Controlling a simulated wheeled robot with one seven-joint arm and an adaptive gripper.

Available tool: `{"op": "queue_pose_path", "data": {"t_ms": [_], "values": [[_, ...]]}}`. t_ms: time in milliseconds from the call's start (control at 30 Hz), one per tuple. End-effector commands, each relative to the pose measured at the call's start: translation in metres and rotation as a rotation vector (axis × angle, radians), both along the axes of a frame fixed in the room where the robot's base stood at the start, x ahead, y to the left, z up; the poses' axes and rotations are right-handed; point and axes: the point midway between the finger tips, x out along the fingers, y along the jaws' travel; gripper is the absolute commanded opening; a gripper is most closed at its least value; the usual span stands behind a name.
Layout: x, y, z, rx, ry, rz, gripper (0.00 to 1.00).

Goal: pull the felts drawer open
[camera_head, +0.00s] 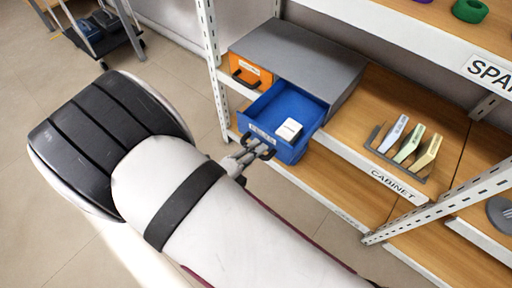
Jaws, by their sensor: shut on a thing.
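The blue drawer (262,108) stands pulled out from a grey cabinet (300,50) on the shelf. A white block-like thing (289,129) lies inside it. The drawer's front has a small label, too small to read surely, and a dark handle (268,153). My gripper (259,151) is at this front, shut on the handle. My arm reaches in from the bottom of the view and hides part of the floor and lower shelf.
An orange drawer (250,73) with a dark handle sits shut beside the blue one. A rack with several coloured pads (409,143) stands on the shelf to the right. A white perforated post (437,206) rises at the right. A cart (100,28) stands at the upper left.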

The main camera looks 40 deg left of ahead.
Motion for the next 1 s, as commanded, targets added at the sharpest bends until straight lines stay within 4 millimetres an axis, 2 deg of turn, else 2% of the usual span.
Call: {"op": "queue_pose_path", "data": {"t_ms": [367,400,500,833,1000], "values": [[0.0,0.0,-0.001,0.0,0.002,0.001,0.0],[0.0,0.0,-0.001,0.0,0.002,0.001,0.14],[0.0,0.0,-0.001,0.0,0.002,0.001,0.33],[0.0,0.0,0.001,0.0,0.0,0.001,0.33],[0.0,0.001,0.018,0.002,0.0,0.001,0.33]]}}
